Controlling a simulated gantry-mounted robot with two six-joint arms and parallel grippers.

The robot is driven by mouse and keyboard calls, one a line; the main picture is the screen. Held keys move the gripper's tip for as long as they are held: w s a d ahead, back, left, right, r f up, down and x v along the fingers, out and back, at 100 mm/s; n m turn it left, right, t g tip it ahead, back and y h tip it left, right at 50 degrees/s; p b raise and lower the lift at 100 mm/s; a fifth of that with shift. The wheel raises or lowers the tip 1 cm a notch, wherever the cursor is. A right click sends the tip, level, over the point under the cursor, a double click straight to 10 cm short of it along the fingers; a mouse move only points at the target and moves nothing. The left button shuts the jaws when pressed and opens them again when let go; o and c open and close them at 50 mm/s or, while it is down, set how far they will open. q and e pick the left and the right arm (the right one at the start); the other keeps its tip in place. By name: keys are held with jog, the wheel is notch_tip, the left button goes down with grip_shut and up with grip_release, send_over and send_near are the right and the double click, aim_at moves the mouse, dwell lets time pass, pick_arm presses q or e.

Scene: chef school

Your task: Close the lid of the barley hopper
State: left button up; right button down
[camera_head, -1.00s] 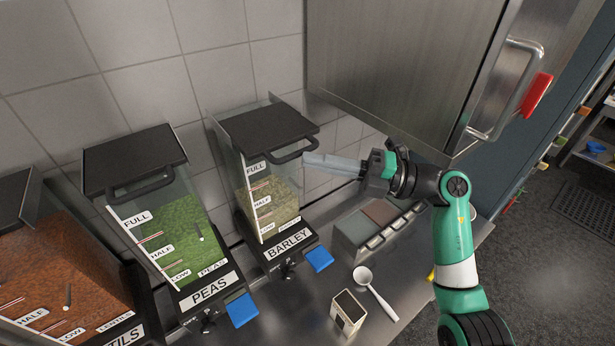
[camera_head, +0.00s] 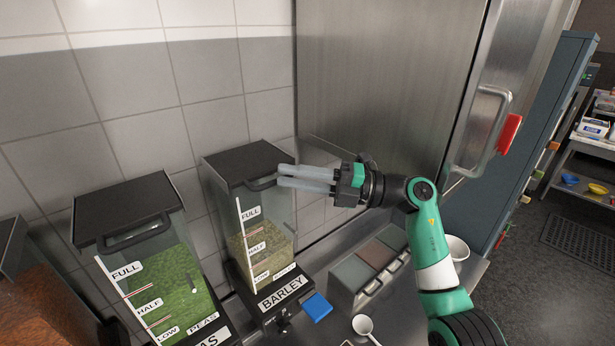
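The barley hopper (camera_head: 262,250) is a clear-walled bin with pale grain and a BARLEY label, standing against the tiled wall. Its dark lid (camera_head: 245,160) lies over the top and looks flat or nearly so; I cannot tell whether it is fully seated. The lid's dark handle (camera_head: 262,184) is at the front edge. My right gripper (camera_head: 281,176) comes in from the right, its two pale fingers parallel with a narrow gap. The fingertips are at the lid's right front corner, by the handle's right end; contact cannot be told. My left gripper is not in view.
The peas hopper (camera_head: 170,290) stands to the left with its lid on, and a red-brown lentils hopper (camera_head: 45,310) is beyond it. A steel cabinet (camera_head: 390,90) rises behind my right arm. A compartment box (camera_head: 362,270) and a ladle (camera_head: 363,325) are on the counter.

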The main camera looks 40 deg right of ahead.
jog(key=s+a+r+b, duration=0.2)
jog(key=s+a+r, duration=0.4)
jog(key=s+r, duration=0.4)
jog(key=shift+s+a, duration=0.15)
jog(key=shift+s, duration=0.95)
